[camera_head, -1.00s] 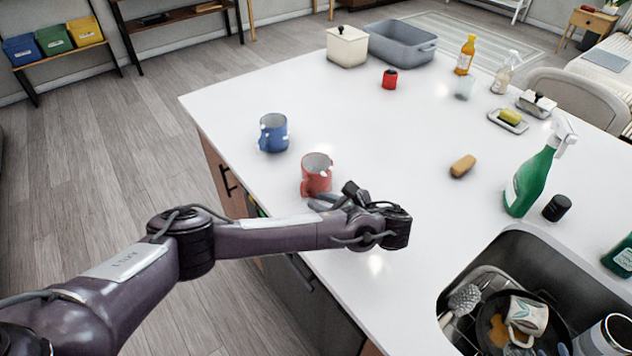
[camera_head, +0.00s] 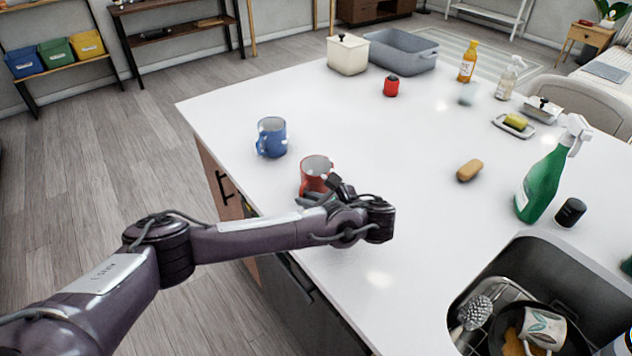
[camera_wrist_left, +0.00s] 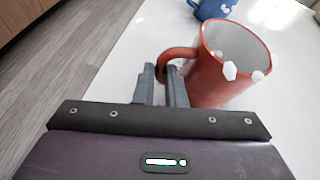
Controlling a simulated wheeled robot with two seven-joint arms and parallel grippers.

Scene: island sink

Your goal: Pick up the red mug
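The red mug (camera_head: 315,170) stands upright near the left edge of the white counter, partly hidden behind my left gripper in the head view. The left wrist view shows the mug (camera_wrist_left: 222,75) close up, its handle (camera_wrist_left: 178,54) turned toward my fingers. My left gripper (camera_head: 322,195) is at the mug's near side. In the left wrist view, the two fingers of my left gripper (camera_wrist_left: 161,78) stand close together with the handle between them. They look shut on it. I cannot tell any lift off the counter. My right gripper is out of view.
A blue mug (camera_head: 271,138) stands behind the red one. A sponge (camera_head: 469,170), a green spray bottle (camera_head: 541,187) and a black-capped item (camera_head: 570,212) are to the right. The sink (camera_head: 540,265) with dishes is at front right.

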